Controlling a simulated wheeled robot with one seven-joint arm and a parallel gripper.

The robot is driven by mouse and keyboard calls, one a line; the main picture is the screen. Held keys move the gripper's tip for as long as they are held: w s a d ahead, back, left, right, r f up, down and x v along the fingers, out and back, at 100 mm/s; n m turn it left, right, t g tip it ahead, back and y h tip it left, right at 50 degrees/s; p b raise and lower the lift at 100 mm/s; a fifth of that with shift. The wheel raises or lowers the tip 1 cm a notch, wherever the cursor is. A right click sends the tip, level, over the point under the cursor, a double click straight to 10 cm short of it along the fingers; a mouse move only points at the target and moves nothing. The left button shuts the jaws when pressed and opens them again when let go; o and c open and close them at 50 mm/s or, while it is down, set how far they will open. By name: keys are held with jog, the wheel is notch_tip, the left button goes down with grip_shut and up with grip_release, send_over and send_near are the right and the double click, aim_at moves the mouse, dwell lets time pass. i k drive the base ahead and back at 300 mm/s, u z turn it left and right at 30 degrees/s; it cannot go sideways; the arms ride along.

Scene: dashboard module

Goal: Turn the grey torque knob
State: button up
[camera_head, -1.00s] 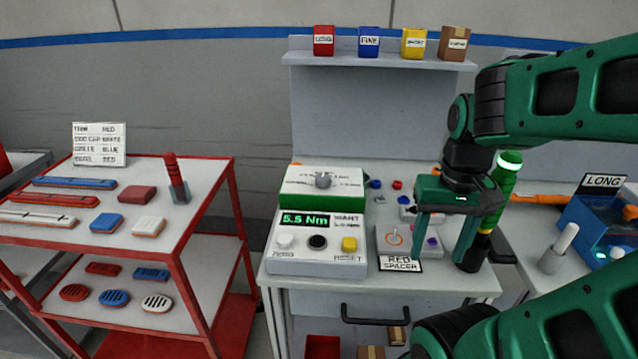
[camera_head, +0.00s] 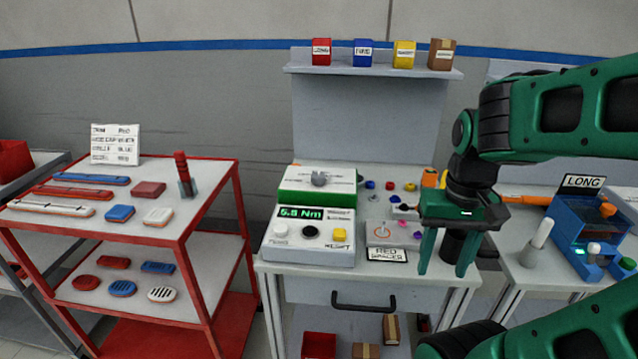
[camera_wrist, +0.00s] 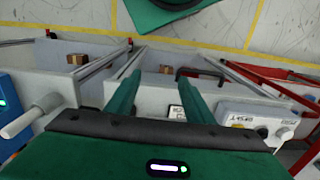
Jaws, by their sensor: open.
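The grey torque knob (camera_head: 320,179) sits on top of the green and white torque box (camera_head: 290,199) on the middle bench. The box's display (camera_head: 301,213) faces front and appears to read 5.5 Nm, a little blurred. My gripper (camera_head: 445,270) is open and empty, fingers pointing down, to the right of and nearer than the box, apart from it. In the wrist view my gripper's fingers (camera_wrist: 160,95) are spread over the bench front. The box's white front panel (camera_wrist: 250,127) shows at the right of that view; the knob is not seen there.
White, black and yellow buttons (camera_head: 340,235) line the box front. A spacer tray (camera_head: 386,254) with a "RED SPACER" label lies between box and gripper. A drawer handle (camera_head: 363,302) sticks out below. A red trolley (camera_head: 190,218) stands left, a blue device (camera_head: 590,235) right.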

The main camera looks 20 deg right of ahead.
aim_at(318, 178)
jog(key=k, duration=0.85)
jog(key=u, duration=0.4)
jog(key=i, duration=1.2)
jog(key=z, duration=0.3)
